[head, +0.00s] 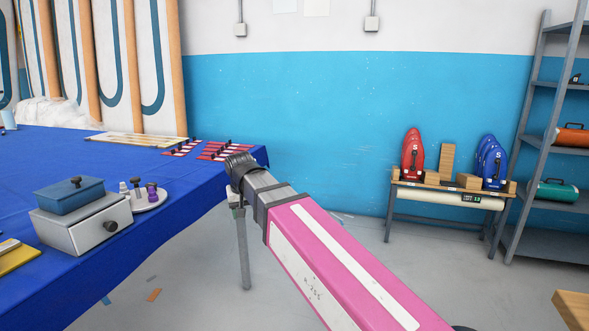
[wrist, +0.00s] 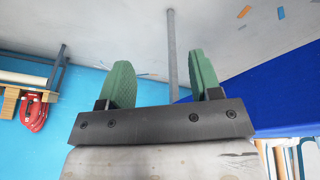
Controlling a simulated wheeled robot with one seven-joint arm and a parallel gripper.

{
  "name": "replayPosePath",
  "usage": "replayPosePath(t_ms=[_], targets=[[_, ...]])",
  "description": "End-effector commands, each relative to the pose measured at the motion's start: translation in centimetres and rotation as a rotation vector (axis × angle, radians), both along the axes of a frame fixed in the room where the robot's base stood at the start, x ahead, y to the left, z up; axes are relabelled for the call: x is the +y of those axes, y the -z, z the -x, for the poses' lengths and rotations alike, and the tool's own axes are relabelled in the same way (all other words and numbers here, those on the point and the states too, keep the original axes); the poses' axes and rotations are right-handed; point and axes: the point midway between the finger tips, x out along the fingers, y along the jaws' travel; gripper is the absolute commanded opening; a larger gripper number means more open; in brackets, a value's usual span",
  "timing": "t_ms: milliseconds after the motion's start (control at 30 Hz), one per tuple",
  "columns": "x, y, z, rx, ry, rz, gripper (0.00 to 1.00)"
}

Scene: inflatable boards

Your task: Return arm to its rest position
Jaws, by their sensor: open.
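My arm (head: 325,255) is pink and white and reaches from the lower right toward the right end of the blue-covered table (head: 160,235). That view looks upside down, with the floor at the top and a grey table leg (wrist: 171,50) behind the fingers.
A grey shelf (head: 540,110) is at right. Open floor lies between.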

Motion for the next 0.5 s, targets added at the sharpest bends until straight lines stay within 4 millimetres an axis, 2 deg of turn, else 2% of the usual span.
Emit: replayPosePath(t_ms=[33,233,500], targets=[[-2.2,1.9,-0.5,0.015,0.019,0.007,0.58],[-9.6,8.5,-2.0,0.063,0.077,0.018,0.58],[-19.6,16.8,-1.6,0.129,0.158,0.02,0.58]])
